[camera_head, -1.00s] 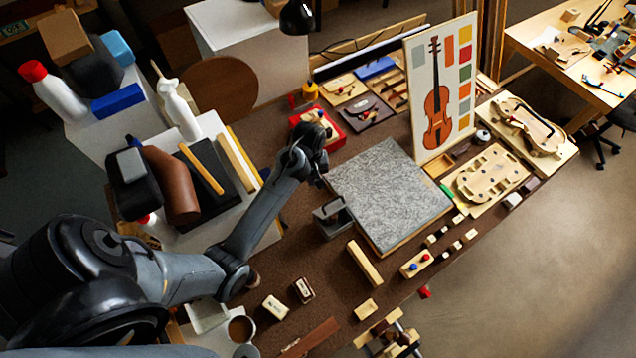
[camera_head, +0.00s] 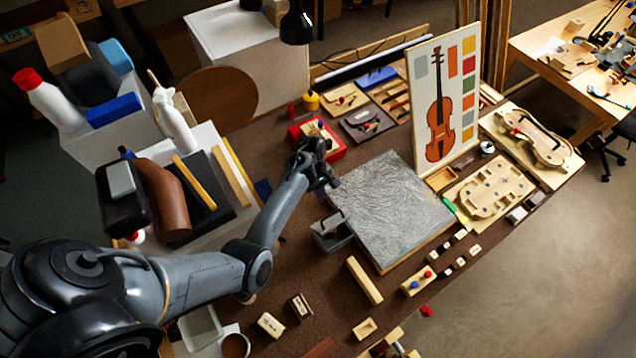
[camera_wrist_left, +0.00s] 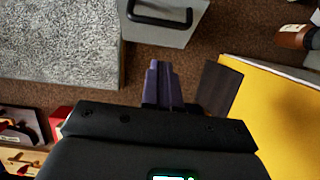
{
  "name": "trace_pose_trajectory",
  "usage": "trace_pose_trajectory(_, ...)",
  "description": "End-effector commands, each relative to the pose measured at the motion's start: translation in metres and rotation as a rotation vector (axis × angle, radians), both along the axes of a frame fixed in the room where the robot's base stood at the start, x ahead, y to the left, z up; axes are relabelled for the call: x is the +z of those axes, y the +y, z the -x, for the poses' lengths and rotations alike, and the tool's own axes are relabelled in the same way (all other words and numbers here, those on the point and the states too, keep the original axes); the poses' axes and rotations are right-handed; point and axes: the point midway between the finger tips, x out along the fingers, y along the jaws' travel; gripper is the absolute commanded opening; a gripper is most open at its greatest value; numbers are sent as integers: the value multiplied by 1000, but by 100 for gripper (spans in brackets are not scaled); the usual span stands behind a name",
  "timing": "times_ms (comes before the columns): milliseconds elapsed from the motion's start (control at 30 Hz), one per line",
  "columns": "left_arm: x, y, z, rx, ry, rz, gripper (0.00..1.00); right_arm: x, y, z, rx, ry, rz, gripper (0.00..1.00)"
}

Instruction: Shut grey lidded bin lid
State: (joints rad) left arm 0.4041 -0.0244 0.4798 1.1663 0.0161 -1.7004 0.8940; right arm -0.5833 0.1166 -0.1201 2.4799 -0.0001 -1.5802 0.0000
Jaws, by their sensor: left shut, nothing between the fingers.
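The grey lidded bin (camera_head: 333,240) is a small grey box with a dark handle, standing on the brown bench against the left corner of the stone slab. In the left wrist view the bin (camera_wrist_left: 180,36) shows at the top, with a black bar handle (camera_wrist_left: 165,18) on its grey face. I cannot tell how far its lid stands open. My left gripper (camera_head: 331,182) is above the bench, behind the bin and apart from it. In the left wrist view its dark fingers (camera_wrist_left: 163,84) are together and empty, pointing toward the bin. My right gripper is not in view.
The speckled grey slab (camera_head: 392,208) lies beside the bin. A red tray (camera_head: 330,150) is behind my left gripper, and a violin chart (camera_head: 441,110) stands at the back. A wooden bar (camera_head: 364,280) lies in front. The bench left of the bin has clear room.

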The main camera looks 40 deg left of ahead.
Motion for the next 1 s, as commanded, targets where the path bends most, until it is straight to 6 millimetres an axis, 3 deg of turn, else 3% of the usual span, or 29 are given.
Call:
trace_pose_trajectory(67,-14,-4,2,-3,3,2,0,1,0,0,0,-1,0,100)
trace_pose_trajectory(400,-29,-34,9,-1,0,1,0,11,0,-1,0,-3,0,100)
trace_pose_trajectory(1000,-31,-36,8,0,-4,-10,0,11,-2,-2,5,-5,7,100)
